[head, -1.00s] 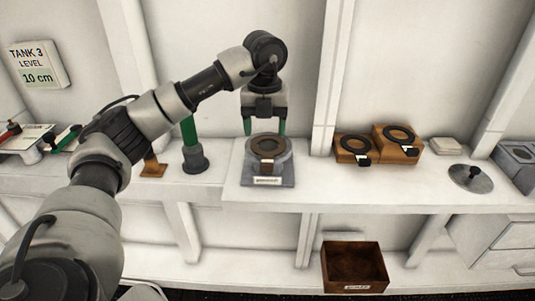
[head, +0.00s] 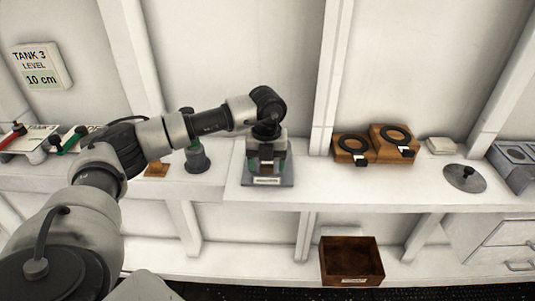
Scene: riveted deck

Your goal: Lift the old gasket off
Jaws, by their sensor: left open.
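My left gripper (head: 266,172) is open and points down over the grey flange block (head: 285,181) on the shelf. Its green-tipped fingers are low at the block's round seat. The old brown gasket lies on that seat, but the gripper now hides most or all of it. I cannot tell whether the fingers touch the gasket. My right gripper is not in view.
Two black rings (head: 397,139) with tags rest on wooden blocks (head: 379,156) to the right. A round metal lid with a knob (head: 464,178) lies farther right. An open brown bin (head: 352,279) stands on the lower shelf. A green-handled post (head: 196,156) stands left of the block.

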